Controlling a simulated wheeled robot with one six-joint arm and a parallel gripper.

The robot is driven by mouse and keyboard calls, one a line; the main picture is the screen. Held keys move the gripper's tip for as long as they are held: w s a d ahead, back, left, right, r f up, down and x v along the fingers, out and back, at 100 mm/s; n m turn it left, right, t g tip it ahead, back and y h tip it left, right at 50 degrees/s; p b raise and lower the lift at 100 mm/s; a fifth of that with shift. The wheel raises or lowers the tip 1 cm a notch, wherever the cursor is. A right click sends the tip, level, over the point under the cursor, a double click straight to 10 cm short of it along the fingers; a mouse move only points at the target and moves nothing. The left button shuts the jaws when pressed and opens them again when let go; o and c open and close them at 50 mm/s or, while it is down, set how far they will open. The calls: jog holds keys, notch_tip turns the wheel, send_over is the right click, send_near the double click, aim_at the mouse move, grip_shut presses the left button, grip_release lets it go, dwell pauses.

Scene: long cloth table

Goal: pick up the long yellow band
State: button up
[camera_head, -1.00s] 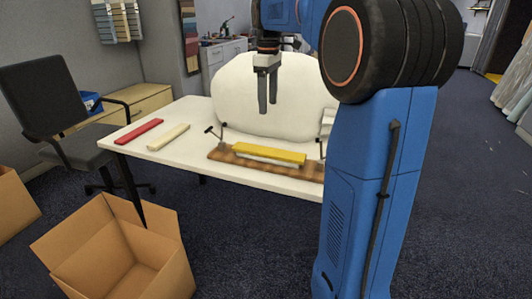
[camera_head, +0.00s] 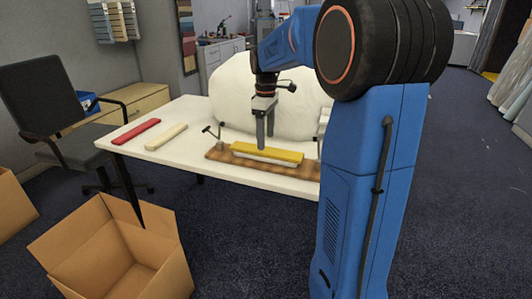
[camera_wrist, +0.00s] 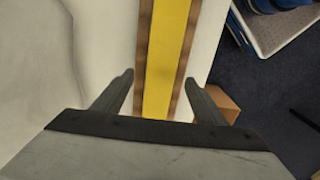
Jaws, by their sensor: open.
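The long yellow band (camera_head: 268,152) lies on top of a pale strip on a brown wooden board on the table. In the wrist view the yellow band (camera_wrist: 167,55) runs from the top edge down between my fingers, with brown showing along both its sides. My gripper (camera_head: 265,143) is open and points down over the band. In the wrist view my gripper's (camera_wrist: 165,92) two fingers stand one on each side of the band. I cannot tell how high the fingertips are above it. The band's lower part is hidden by my gripper in that view.
The white table (camera_head: 190,164) also bears a red strip (camera_head: 137,131) and a cream strip (camera_head: 167,137) at its left. A large white padded shape (camera_head: 235,95) stands behind the board. A small clamp-like post (camera_head: 213,134) stands at the board's left end. An open cardboard box (camera_head: 70,240) is on the floor.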

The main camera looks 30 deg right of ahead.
aim_at(266, 150)
jog(key=shift+s+f, duration=0.1)
jog(key=shift+f, duration=1.85)
jog(key=shift+c, duration=0.3)
jog(key=c, duration=1.1)
jog(key=shift+r, duration=0.15)
